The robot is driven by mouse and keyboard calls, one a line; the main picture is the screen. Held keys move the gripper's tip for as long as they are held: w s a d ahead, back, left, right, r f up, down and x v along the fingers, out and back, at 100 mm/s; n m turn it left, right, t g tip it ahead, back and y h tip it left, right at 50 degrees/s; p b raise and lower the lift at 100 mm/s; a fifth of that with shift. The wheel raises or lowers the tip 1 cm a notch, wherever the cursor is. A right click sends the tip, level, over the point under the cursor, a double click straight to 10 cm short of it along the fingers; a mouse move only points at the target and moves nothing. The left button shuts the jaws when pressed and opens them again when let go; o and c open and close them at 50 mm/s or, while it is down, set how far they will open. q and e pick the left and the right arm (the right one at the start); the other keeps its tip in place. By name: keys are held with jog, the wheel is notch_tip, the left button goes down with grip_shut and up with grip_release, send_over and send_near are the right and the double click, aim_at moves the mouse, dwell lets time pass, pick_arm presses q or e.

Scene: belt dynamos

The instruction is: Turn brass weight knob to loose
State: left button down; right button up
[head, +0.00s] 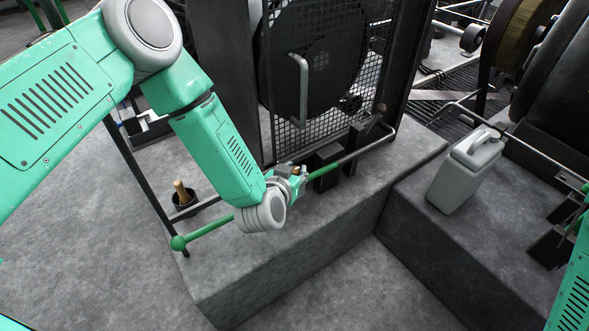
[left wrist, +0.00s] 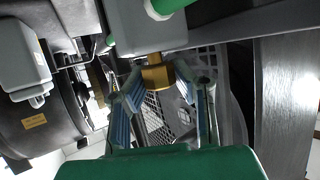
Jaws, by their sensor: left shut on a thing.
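The brass weight knob (left wrist: 156,74) shows in the left wrist view, under a grey block (left wrist: 147,30) by a green bar. My left gripper (head: 294,178) is at the green bar (head: 325,170) beside the dark block (head: 327,158) in the head view. Its blue-padded fingers in the left wrist view (left wrist: 157,82) are on both sides of the knob and shut on it. In the head view the wrist and fingers hide most of the knob. My right gripper is not in view; only a green part of that arm shows at the right edge.
The green bar ends in a ball (head: 178,243) at front left. A mesh guard (head: 375,60) with a handle (head: 301,90) stands behind the gripper. A grey jerrycan (head: 466,170) stands on the right plinth. The front floor is clear.

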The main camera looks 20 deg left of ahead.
pick_arm(q)
jog(key=shift+d+r+n+y+p, duration=0.15)
jog(key=shift+n+y+p, duration=0.2)
jog(key=shift+p, duration=0.25)
jog(key=c, duration=1.3)
grip_release()
jog(key=shift+s, duration=0.35)
jog(key=v, duration=1.1)
jog(key=shift+s, duration=0.1)
